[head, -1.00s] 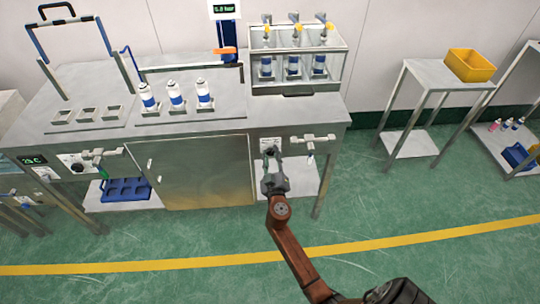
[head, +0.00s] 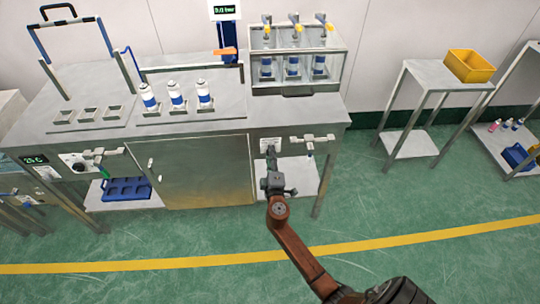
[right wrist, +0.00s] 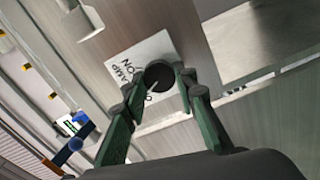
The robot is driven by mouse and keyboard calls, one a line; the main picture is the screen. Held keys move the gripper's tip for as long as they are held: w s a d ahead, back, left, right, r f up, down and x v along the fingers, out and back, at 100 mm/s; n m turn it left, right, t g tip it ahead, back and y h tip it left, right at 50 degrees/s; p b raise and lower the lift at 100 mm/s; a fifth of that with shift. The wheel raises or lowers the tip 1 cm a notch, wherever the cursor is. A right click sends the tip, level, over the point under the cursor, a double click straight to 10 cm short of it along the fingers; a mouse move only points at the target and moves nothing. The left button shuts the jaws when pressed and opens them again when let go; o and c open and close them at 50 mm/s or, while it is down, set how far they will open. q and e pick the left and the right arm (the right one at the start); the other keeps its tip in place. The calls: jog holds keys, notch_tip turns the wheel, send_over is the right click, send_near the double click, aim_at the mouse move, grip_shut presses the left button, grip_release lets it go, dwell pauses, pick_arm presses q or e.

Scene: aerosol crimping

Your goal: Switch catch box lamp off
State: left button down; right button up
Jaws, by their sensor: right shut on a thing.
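The lamp switch is a round dark knob (right wrist: 159,76) on a white label plate (right wrist: 143,57) lettered "LAMP" and "ON", best seen in the right wrist view. In the head view the plate (head: 270,144) is on the bench front, right of the cabinet door. My right gripper (head: 270,152) reaches it from the front. Its two green fingers (right wrist: 161,86) are shut on the knob, one on each side. A pale pointer line shows on the knob. The clear-walled box (head: 296,65) on the bench above holds several blue-and-white cans. My left gripper is not in view.
A small lever valve (head: 311,139) projects just right of the plate. The cabinet door (head: 202,172) is on the left. Three cans stand in a fixture (head: 215,113) on the bench. A side table with a yellow bin (head: 470,65) stands right. The floor in front is clear.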

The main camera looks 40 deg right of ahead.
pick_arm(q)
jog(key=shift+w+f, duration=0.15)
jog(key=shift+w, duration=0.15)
pick_arm(e)
jog(key=shift+w+a+r+n, duration=0.1)
jog(key=shift+w+n, duration=0.05)
jog(key=shift+n, duration=0.25)
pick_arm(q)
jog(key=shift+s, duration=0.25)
pick_arm(e)
jog(key=o, duration=0.9)
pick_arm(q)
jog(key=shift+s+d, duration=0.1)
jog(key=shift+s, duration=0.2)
pick_arm(e)
jog(key=shift+o, duration=1.3)
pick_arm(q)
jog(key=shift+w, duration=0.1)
pick_arm(e)
jog(key=v, duration=1.2)
